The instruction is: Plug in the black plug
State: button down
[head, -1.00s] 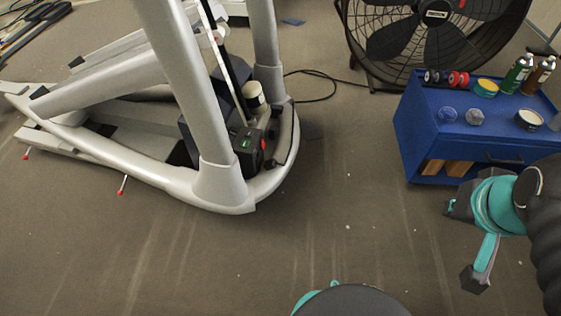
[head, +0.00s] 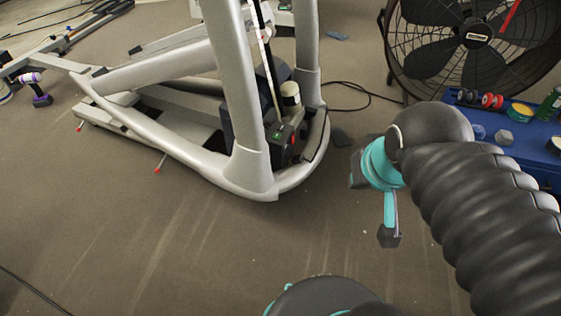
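I cannot make out the black plug. A thin black cable (head: 362,97) lies curved on the floor behind the grey elliptical machine (head: 243,110), and its ends are not clear. The machine's dark drive unit (head: 284,143), with a small green-lit part, sits inside the frame near its base. My gripper (head: 386,205), teal and dark grey, hangs above the floor to the right of the machine, apart from it. Nothing is visibly held, but its fingers are too unclear to tell how far apart they are.
A large black fan (head: 472,42) stands at the back right. A blue cabinet (head: 533,145) with weights and cans on top is partly hidden by my arm. A purple tool (head: 40,92) lies at the far left.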

jog(key=shift+a, duration=0.1)
jog(key=shift+w, duration=0.1)
jog(key=w+f+m+g+y+b, duration=0.2)
jog(key=w+f+m, duration=0.35)
jog(key=w, duration=0.45)
jog(key=w+f+m+g+y+b, duration=0.1)
jog(key=w+f+m+y, duration=0.2)
jog(key=w+f+m, duration=0.5)
jog(key=w+d+f+m+y+b, duration=0.1)
jog(key=w+d+f+m, duration=0.4)
jog(key=w+f, duration=0.3)
jog(key=w+d+f+m+t+y+b, duration=0.1)
jog(key=w+d+f+m, duration=0.3)
jog(key=w+f, duration=0.5)
notch_tip(320, 180, down, 2)
jog(key=shift+d+f+m+t+y+b, duration=0.1)
jog(key=shift+d+m+t+y+b, duration=0.25)
jog(key=shift+m+y, duration=0.2)
jog(key=shift+w, duration=0.1)
